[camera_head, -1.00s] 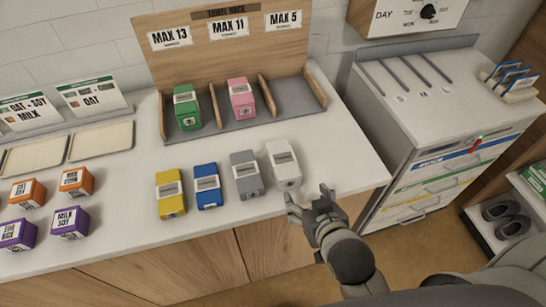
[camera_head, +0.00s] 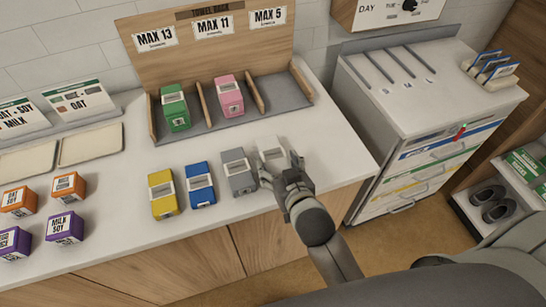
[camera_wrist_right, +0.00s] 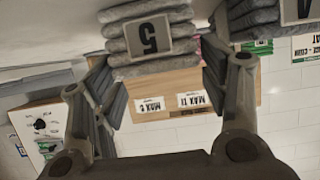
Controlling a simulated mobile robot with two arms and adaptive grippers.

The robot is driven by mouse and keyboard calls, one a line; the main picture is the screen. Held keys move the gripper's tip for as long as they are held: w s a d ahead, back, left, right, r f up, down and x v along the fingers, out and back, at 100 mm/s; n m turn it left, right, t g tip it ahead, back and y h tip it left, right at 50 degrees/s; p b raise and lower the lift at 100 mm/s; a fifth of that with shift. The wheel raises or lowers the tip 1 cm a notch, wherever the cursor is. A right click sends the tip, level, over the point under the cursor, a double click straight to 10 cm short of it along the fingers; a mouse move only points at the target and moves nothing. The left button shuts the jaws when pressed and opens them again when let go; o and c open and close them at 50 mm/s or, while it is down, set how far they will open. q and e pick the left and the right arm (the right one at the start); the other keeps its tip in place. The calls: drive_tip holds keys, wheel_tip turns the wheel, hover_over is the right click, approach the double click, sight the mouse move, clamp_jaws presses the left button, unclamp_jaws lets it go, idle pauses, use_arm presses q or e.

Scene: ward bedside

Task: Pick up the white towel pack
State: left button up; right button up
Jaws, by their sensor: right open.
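The white towel pack (camera_head: 271,147) stands near the front edge of the counter, at the right end of a row of packs. My right gripper (camera_head: 281,172) is at its near side and partly hides it in the head view. In the right wrist view, which is upside down, a folded stack with a "5" label (camera_wrist_right: 150,38) shows between the open fingers of the right gripper (camera_wrist_right: 160,88). This appears to be the white pack. I cannot tell whether the fingers touch it. My left gripper is not in view.
Grey (camera_head: 238,174), blue (camera_head: 201,186) and yellow (camera_head: 163,195) packs stand left of it, the grey one close by. Behind is a wooden towel rack (camera_head: 205,50) holding a green pack (camera_head: 175,108) and a pink pack (camera_head: 229,97). A drawer cabinet (camera_head: 420,100) stands to the right.

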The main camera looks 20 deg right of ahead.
sight(276, 162)
drive_tip(key=shift+p+x, duration=0.35)
drive_tip(key=shift+x, duration=1.6)
drive_tip(key=shift+s+f, duration=0.1)
drive_tip(key=c, duration=0.8)
